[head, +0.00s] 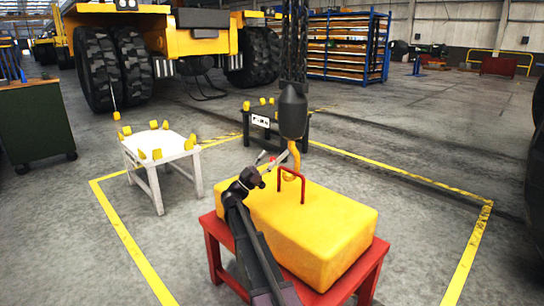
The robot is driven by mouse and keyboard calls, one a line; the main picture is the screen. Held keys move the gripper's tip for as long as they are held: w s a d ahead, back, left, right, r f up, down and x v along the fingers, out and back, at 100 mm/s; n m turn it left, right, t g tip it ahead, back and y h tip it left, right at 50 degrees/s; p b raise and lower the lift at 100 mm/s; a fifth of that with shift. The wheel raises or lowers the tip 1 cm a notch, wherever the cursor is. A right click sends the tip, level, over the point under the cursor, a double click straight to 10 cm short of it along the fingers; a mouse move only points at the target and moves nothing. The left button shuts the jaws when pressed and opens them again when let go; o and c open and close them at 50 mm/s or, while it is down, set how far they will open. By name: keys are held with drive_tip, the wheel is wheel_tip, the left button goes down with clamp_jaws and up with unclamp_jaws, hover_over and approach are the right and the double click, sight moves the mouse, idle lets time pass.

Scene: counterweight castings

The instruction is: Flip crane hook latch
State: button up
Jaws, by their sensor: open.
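A yellow crane hook (294,158) hangs below a dark grey hook block (292,110) on dark chains. Its lower bend is at the red lifting loop (291,184) on top of a large yellow casting (318,225). I cannot tell whether the hook passes through the loop. The hook's latch is too small to make out. My gripper (272,160) is open, just left of the hook, with its fingers pointing toward it. I see nothing between the fingers. Whether a finger touches the hook is unclear.
The casting rests on a red stand (215,228). A white table (160,148) with small yellow pieces stands to the left, and a dark table (262,122) stands behind. Yellow lines mark the floor around them. A green cabinet (38,125) is far left.

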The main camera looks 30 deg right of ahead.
drive_tip(key=a+n+t+y+p, duration=0.2)
drive_tip(key=a+n+y+p, duration=0.3)
drive_tip(key=a+y+p, duration=0.3)
drive_tip(key=a+p, duration=0.3)
drive_tip(key=a, duration=0.1)
drive_tip(key=shift+w+f+t+y+p, duration=0.15)
drive_tip(key=shift+w+t+y+p, duration=0.15)
drive_tip(key=shift+w+t, duration=0.1)
drive_tip(key=d, duration=0.9)
drive_tip(key=s+d, duration=0.1)
drive_tip(key=d, duration=0.3)
drive_tip(key=shift+d, duration=0.35)
drive_tip(key=shift+c, duration=0.2)
clamp_jaws()
